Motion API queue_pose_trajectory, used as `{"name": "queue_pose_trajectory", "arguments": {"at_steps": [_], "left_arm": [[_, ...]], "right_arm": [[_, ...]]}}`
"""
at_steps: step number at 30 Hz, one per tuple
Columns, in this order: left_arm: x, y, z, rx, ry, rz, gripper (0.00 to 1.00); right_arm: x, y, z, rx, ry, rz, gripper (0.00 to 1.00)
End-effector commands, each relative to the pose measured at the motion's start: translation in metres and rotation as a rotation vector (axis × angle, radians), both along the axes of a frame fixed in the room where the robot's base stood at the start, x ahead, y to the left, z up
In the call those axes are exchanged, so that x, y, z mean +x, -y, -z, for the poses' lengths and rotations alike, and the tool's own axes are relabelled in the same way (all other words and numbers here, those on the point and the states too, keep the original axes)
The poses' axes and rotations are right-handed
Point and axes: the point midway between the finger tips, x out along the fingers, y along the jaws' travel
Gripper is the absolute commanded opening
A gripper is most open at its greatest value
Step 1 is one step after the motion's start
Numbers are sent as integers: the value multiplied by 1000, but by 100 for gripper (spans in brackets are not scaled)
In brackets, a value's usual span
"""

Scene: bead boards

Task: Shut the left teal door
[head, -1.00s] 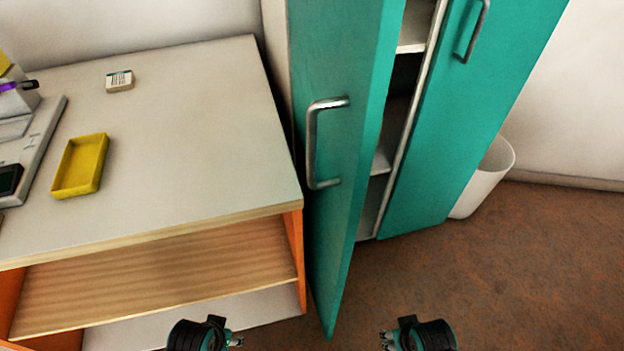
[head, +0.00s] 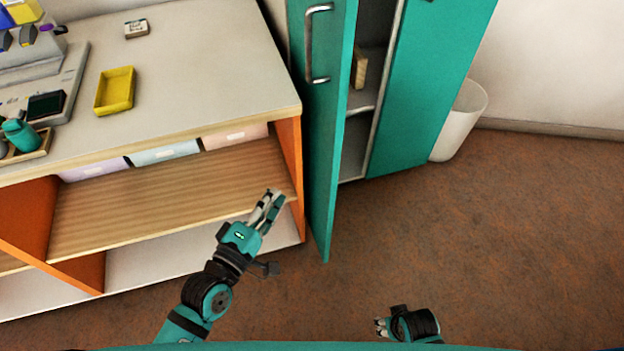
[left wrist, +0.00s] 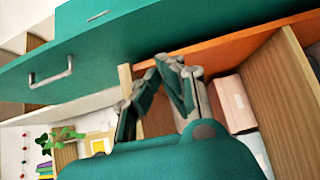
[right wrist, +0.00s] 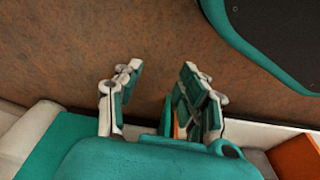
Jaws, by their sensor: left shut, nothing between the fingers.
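The left teal door (head: 330,150) stands ajar, swung out from the cabinet, with its grey bar handle (head: 312,45) on the outer face. Shelves show in the gap beside it. In the left wrist view the door (left wrist: 190,32) crosses the top, with its handle (left wrist: 52,75) at left. My left gripper (head: 273,200) is shut and empty, in front of the desk shelf, left of the door's lower part and apart from it. My right gripper (head: 380,326) is low over the floor; in the right wrist view (right wrist: 160,80) its fingers are apart and empty.
The right teal door (head: 430,90) appears closed. A white bin (head: 460,120) stands beside it. The desk (head: 200,70) with orange sides and an open wooden shelf (head: 170,205) is close on the left. The brown floor (head: 530,240) at right is clear.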

Motion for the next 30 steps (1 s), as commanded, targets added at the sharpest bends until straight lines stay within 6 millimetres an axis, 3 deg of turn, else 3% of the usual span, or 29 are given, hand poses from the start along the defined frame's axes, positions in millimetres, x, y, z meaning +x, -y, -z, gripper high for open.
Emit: {"name": "queue_pose_trajectory", "arguments": {"at_steps": [8, 18, 24, 30], "left_arm": [[27, 12, -7, -40, 12, -7, 0], [92, 43, -6, -36, 10, -5, 0], [100, 70, -5, -37, 7, -5, 0], [104, 80, -5, -33, 6, -5, 0]], "right_arm": [[4, -1, -4, 1, 6, 0, 40], [12, -1, -29, 2, 20, 3, 40], [14, -2, -37, 2, 23, 4, 40], [15, -2, -41, 2, 24, 4, 40]]}}
